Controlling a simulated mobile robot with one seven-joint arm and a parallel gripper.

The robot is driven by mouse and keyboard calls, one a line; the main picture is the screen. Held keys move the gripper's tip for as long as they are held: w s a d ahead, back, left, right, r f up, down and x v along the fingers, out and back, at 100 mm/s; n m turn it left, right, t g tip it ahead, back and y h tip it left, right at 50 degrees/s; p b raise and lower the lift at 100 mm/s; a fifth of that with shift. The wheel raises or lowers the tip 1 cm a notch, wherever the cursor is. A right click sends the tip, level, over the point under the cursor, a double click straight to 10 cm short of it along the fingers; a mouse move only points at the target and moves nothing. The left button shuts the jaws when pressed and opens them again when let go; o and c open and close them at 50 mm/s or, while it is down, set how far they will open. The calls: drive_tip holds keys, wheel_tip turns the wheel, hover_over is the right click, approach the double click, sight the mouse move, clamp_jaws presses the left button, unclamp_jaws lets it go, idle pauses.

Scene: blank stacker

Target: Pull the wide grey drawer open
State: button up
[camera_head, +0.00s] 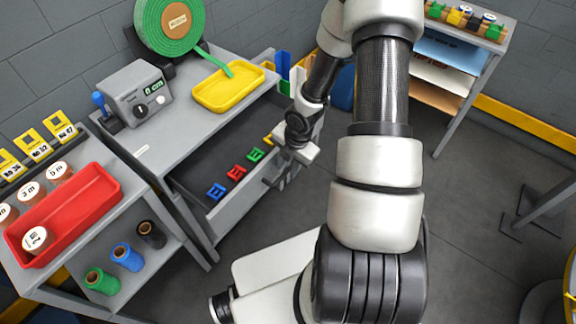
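The wide grey drawer (233,207) stands partly out from under the grey workbench (185,135). Its dark inside is visible, with a row of small blue, red, green and yellow pieces. A dark handle (272,183) shows on the drawer's front, toward its right part. My gripper (284,167) is at the right part of the drawer front, close to the handle. My wrist hides part of that area. The fingers are too small and dark to tell whether they are open or closed on the handle.
On the bench are a yellow tray (228,90), a green reel (168,22) and a grey device (136,92). A side shelf at left holds a red tray (92,190) and spools (126,256).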

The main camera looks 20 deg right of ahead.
drive_tip(key=shift+r, duration=0.1)
wheel_tip(320, 180, up, 17)
drive_tip(key=s+d+p, duration=0.1)
drive_tip(key=s+p, duration=0.1)
drive_tip(key=p, duration=0.5)
drive_tip(key=shift+s+d, duration=0.3)
drive_tip(key=shift+s, duration=0.1)
